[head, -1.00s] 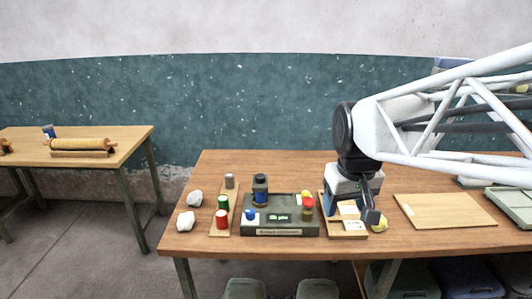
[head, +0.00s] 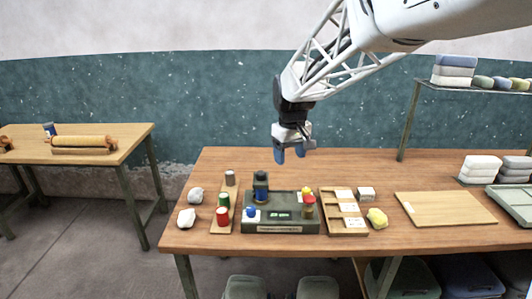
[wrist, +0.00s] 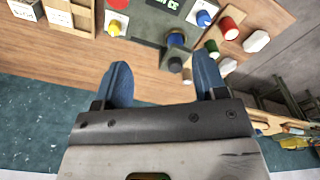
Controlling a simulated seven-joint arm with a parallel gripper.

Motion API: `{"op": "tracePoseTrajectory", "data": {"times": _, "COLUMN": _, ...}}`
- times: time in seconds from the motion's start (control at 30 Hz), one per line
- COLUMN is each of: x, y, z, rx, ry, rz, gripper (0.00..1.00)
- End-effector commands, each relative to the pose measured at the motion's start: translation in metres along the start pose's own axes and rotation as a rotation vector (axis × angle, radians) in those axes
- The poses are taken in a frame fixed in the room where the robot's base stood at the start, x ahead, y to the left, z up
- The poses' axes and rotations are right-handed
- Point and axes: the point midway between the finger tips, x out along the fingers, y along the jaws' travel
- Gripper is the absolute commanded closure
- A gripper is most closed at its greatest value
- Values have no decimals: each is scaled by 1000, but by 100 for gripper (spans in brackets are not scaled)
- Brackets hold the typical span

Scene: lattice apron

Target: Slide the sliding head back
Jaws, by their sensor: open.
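A dark grey-green device (head: 282,227) with a small lit screen stands on the wooden table. At its back left rises a dark upright head (head: 261,181) with a blue band, probably the sliding head; it also shows in the wrist view (wrist: 176,39). A blue knob (head: 250,212) is at the device's front left, and red and yellow parts (head: 308,204) are at its right. My gripper (head: 290,154) is open and empty, fingers pointing down, above the table behind the device. In the wrist view, the blue fingers (wrist: 161,68) are spread apart, clear of the head.
Left of the device are a wooden strip (head: 228,203) with red, green and grey cylinders and two white lumps (head: 187,217). Right of it are a compartment tray (head: 345,226), a white block (head: 366,193), a yellow lump (head: 377,217) and a flat board (head: 444,208). The table behind the device is bare.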

Motion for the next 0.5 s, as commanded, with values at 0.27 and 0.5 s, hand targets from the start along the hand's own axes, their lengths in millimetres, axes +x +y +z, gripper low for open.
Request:
{"op": "tracePoseTrajectory", "data": {"times": 0.27, "x": 31, "y": -2, "z": -71, "rx": -103, "ry": -28, "rz": -15, "gripper": 35}}
{"op": "tracePoseTrajectory", "data": {"times": 0.5, "x": 58, "y": -6, "z": -121, "rx": -181, "ry": -46, "rz": -26, "gripper": 35}}
